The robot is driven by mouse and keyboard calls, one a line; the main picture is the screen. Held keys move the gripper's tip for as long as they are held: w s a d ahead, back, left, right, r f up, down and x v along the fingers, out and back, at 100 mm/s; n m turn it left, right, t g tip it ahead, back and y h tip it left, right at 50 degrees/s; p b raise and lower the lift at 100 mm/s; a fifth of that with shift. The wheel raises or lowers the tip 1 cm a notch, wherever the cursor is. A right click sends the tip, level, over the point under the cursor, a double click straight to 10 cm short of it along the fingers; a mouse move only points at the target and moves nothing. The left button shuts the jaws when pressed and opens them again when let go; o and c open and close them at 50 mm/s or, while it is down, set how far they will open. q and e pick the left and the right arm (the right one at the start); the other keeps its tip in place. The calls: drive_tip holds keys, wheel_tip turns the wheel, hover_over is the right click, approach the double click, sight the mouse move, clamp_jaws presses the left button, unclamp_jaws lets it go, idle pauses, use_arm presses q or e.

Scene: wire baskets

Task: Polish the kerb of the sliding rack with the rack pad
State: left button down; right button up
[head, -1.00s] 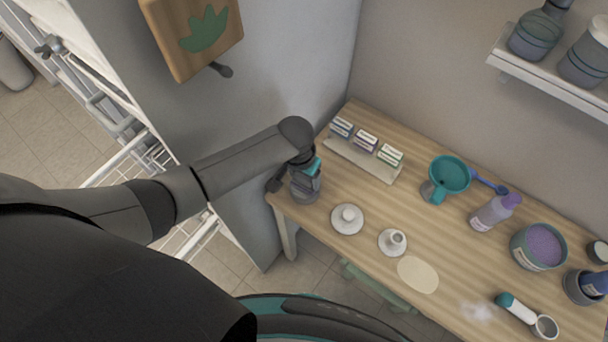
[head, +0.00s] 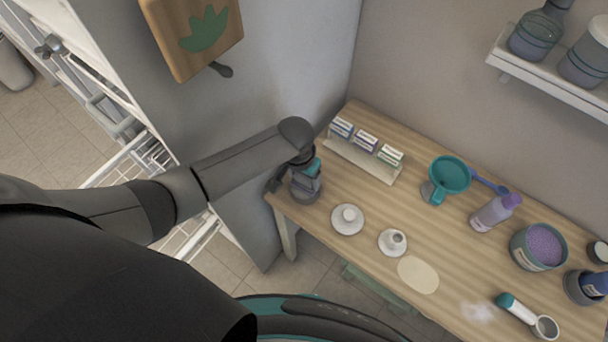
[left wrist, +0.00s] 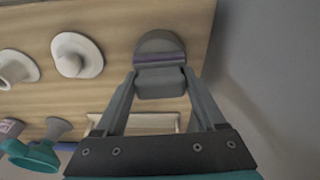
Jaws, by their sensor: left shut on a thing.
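My left gripper (head: 302,186) is at the table's left end, near the grey wall panel. In the left wrist view, the fingers of my left gripper (left wrist: 160,82) are closed on a grey, rounded piece with a purple band, which looks like the rack pad (left wrist: 158,46). It is at the table's edge; I cannot tell if it touches the top. White wire racks (head: 150,158) show at the left behind the panel, partly hidden by my arm; one may be the sliding rack. I cannot make out its kerb. My right gripper is not in view.
A wooden board (head: 192,36) hangs on the panel.

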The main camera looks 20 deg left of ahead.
use_arm(q)
drive_tip(key=shift+s+f+p, duration=0.1)
drive_tip(key=shift+s+p, duration=0.05)
drive_tip(key=shift+p, duration=0.15)
idle(1.3)
wheel_tip(320, 180, up, 7)
drive_tip(key=p, duration=0.8)
idle(0.8)
